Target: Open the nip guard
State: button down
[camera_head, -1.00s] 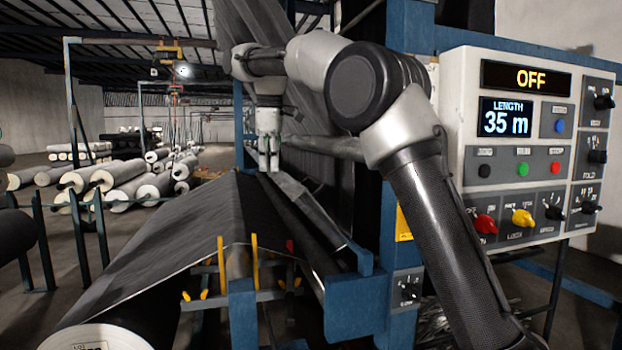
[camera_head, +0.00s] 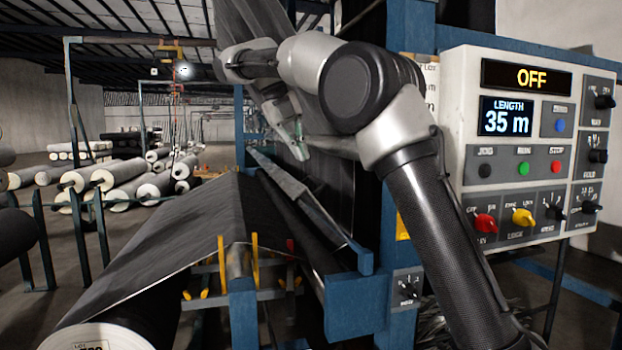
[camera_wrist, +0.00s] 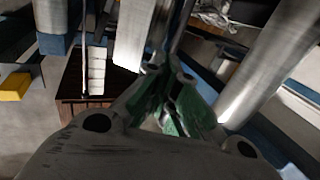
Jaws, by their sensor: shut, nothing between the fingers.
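The nip guard (camera_head: 292,183) is a long grey plate along the machine's rollers in the head view, in front of the blue upright. It stands tilted up, its far end raised above the dark roller. My gripper (camera_head: 302,152) is above and just behind the guard, slanting down to the right, with nothing in its fingers. Whether it touches the guard I cannot tell. In the wrist view my gripper (camera_wrist: 180,108) shows its green-padded fingers close together; the guard cannot be made out surely there.
A control panel (camera_head: 530,150) with knobs and an OFF display stands at the right. Dark fabric (camera_head: 170,240) slopes from a roll at the front left to the machine. Yellow posts (camera_head: 254,262) stand at the near end. Wrapped rolls (camera_head: 125,178) lie on the floor behind.

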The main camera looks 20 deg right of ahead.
jog(key=x, duration=0.7)
jog(key=shift+d+f, duration=0.15)
jog(key=shift+f, duration=0.15)
jog(key=shift+r, duration=0.1)
